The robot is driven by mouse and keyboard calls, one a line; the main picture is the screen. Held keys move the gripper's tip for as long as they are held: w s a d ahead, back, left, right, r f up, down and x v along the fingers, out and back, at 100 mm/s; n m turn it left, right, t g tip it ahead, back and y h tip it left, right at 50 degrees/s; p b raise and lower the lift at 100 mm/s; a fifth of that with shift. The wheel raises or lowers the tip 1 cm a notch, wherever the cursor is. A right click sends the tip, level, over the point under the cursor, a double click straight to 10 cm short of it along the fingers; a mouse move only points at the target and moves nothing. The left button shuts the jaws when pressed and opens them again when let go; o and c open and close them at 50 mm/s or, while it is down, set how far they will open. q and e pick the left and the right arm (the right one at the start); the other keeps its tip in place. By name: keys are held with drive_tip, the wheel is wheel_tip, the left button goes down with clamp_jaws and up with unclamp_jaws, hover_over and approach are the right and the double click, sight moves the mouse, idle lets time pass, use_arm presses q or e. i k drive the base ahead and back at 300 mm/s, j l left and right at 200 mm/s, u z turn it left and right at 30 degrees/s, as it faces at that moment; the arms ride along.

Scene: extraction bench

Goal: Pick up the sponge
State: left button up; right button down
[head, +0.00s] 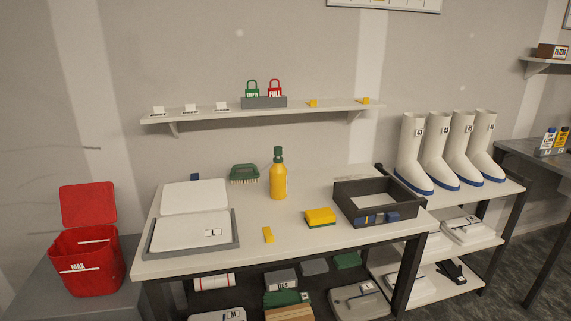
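Neither of my grippers shows in the head view.
A yellow spray bottle (279,178) and a green brush (244,174) stand behind the sponge. A dark open tray (345,209) is close on its right. A small yellow block (268,235) and a grey tray (235,228) lie to the left. The front bench edge is clear.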

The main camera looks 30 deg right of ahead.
sight(319, 218)
drive_tip(key=z, duration=0.9)
